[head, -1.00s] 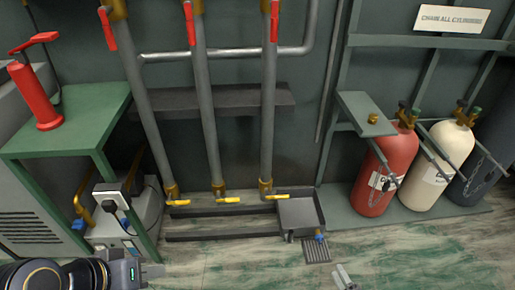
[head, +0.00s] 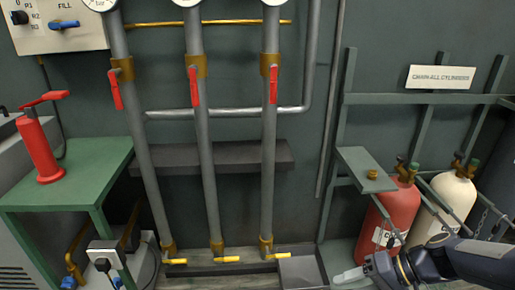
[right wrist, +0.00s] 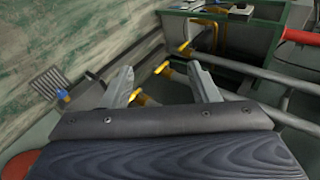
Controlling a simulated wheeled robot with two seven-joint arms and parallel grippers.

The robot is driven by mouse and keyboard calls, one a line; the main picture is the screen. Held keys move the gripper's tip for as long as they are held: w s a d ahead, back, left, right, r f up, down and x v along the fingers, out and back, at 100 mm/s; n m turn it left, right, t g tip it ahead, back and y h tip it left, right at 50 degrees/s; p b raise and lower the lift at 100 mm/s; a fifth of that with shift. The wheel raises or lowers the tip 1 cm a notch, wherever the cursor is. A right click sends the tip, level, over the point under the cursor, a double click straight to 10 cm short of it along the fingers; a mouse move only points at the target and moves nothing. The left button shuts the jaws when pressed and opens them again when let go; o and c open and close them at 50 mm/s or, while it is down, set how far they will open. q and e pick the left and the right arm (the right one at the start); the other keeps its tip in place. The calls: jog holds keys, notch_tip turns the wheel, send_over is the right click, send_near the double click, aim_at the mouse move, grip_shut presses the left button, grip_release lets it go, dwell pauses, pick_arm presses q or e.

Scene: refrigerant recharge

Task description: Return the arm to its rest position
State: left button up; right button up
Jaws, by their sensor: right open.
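My right arm comes in from the right in the head view. Its gripper (head: 350,275) points left, low in front of the red cylinder (head: 374,236). In the right wrist view the two grey fingers of the right gripper (right wrist: 162,84) are spread apart with nothing held between them. Pipes and yellow valve handles show beyond the fingers. The cream cylinder (head: 446,205) is partly hidden by my right arm. My left gripper is not in view.
Three vertical pipes with red levers (head: 193,86) and yellow handles (head: 226,259) stand along the wall. A green table (head: 85,165) with a red hand pump (head: 38,145) is at left. A grey tray (head: 300,270) lies near the gripper. A drain grate (right wrist: 50,83) shows on the floor.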

jog(key=s+r+t+h, duration=0.2)
jog(key=s+r+h, duration=0.1)
jog(key=s, duration=0.4)
jog(key=s+r+t+h, duration=0.2)
jog(key=s+r+h, duration=0.1)
jog(key=s, duration=0.5)
notch_tip(320, 180, up, 35)
jog(key=p, duration=3.5)
jog(key=shift+w+a, duration=0.3)
jog(key=shift+a, duration=0.15)
jog(key=shift+f, duration=0.15)
